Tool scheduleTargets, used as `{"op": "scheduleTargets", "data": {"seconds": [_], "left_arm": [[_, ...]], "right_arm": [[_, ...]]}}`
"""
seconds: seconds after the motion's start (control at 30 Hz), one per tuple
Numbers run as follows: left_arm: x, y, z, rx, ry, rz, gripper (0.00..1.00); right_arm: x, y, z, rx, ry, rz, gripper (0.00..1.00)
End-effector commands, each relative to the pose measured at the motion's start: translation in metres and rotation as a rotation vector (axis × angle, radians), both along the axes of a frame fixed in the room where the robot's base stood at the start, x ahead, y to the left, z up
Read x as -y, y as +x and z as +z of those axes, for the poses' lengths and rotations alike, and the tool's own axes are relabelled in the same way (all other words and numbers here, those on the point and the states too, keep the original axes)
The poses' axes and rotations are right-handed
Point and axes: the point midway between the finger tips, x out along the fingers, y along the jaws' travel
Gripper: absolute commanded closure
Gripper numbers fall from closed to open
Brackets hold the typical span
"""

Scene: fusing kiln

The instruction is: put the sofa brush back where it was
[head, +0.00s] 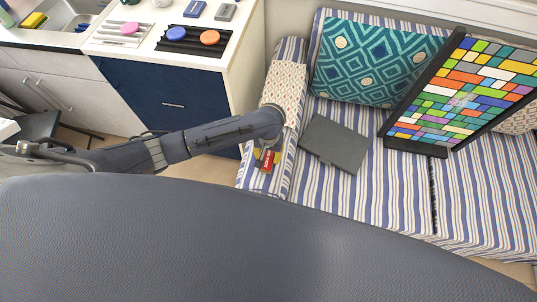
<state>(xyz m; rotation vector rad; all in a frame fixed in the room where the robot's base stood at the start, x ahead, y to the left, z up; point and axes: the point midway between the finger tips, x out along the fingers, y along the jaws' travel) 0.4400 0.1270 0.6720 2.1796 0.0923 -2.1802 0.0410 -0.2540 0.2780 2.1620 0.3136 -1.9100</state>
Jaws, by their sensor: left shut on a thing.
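My left gripper (267,152) points down over the front of the sofa's left armrest (291,52). It is shut on a small red thing with pale lettering, which I take to be the sofa brush (267,162). Part of the brush is hidden by the gripper. I cannot tell whether the brush touches the armrest. The striped sofa (380,185) fills the right side. My right gripper is not in view.
A patterned cloth (283,85) covers the armrest behind my gripper. A dark grey flat panel (333,143) lies on the seat. A teal cushion (375,62) and a framed multicoloured panel (468,88) lean at the back. A counter (240,55) stands left; the front seat is clear.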

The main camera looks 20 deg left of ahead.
Motion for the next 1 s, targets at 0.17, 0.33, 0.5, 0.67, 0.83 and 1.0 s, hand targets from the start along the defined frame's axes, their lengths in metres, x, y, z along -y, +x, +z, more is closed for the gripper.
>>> {"op": "scheduleTargets", "data": {"seconds": [0.17, 0.33, 0.5, 0.67, 0.83, 1.0], "left_arm": [[0.000, 0.000, 0.000, 0.000, 0.000, 0.000, 1.00], [0.000, 0.000, -0.004, -0.001, 0.000, 0.001, 1.00], [0.000, 0.000, -0.003, -0.001, 0.000, 0.001, 0.42], [0.000, 0.000, -0.003, -0.001, 0.000, 0.000, 0.42], [0.000, 0.000, 0.001, 0.000, -0.001, 0.000, 0.42], [0.001, 0.001, 0.019, 0.001, -0.002, -0.001, 0.42]], "right_arm": [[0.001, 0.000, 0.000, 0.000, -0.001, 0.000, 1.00], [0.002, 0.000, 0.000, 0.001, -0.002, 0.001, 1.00], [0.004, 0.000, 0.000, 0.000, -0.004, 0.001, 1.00], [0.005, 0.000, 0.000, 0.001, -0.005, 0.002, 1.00], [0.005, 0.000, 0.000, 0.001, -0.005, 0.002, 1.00], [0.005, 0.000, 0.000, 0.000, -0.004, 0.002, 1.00]]}}
